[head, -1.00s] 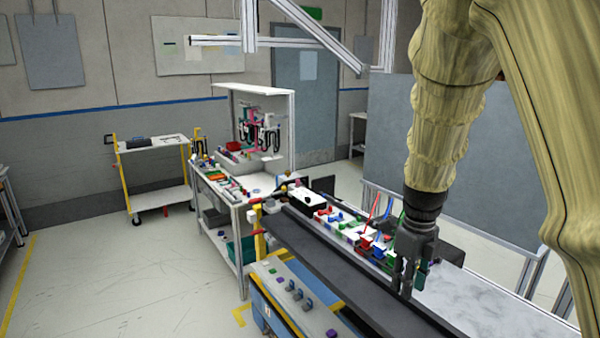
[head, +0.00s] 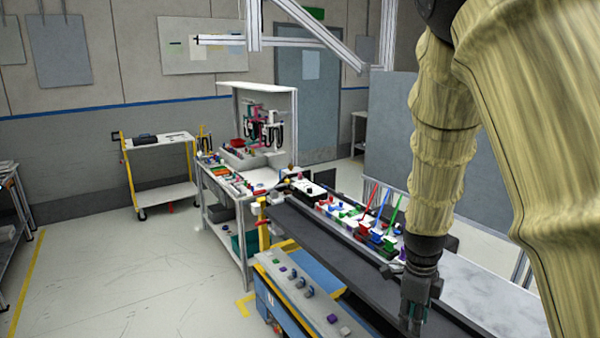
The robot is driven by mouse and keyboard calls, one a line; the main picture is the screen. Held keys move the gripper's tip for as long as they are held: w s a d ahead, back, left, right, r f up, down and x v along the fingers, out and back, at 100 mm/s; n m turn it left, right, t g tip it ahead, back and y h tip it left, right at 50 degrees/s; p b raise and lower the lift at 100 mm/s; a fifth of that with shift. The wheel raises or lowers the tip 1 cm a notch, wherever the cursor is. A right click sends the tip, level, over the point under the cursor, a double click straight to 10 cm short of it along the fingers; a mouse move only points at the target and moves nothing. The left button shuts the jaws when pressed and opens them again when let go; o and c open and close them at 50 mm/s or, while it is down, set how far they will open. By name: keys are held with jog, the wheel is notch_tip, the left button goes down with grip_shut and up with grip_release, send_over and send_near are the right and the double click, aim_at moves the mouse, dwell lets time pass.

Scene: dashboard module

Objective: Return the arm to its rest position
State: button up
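My gripper (head: 412,325) hangs from my arm with its fingers pointing down, at the lower right of the head view. It is over the dark rail (head: 345,262) at the near side of the dashboard module (head: 350,222). The fingers are small and dark here, and their gap does not show clearly. I see no object held between them. The module's row of red, blue, green and white parts lies just beyond, to the left of my gripper. Red, blue and green rods stand up from it.
A control panel with knobs (head: 300,290) stands in front of the rail. A workbench (head: 240,185) with small parts and a back panel is behind to the left. A wheeled cart (head: 160,165) stands farther left. The floor (head: 120,270) at the left is clear.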

jog(key=s+f+n+b, duration=0.1)
jog(key=s+f+n, duration=0.3)
jog(key=f, duration=0.5)
jog(key=s+f+n+b, duration=0.1)
jog(key=s+f+n, duration=0.3)
jog(key=f, duration=0.5)
jog(key=s+f+n+b, duration=0.1)
jog(key=s+f+n, duration=0.35)
jog(key=f, duration=0.45)
jog(key=s+a+f+n+b, duration=0.1)
jog(key=s+a+f+n, duration=0.1)
jog(key=s+f+n, duration=0.4)
jog(key=s+a+f+n+b, duration=0.1)
jog(key=s+f+n, duration=0.5)
jog(key=s, duration=0.8)
notch_tip(320, 180, down, 3)
jog(key=shift+a+f+n+y+b, duration=0.1)
jog(key=shift+a+n+y+b, duration=0.25)
jog(key=shift+b, duration=0.15)
jog(key=shift+s+d, duration=0.1)
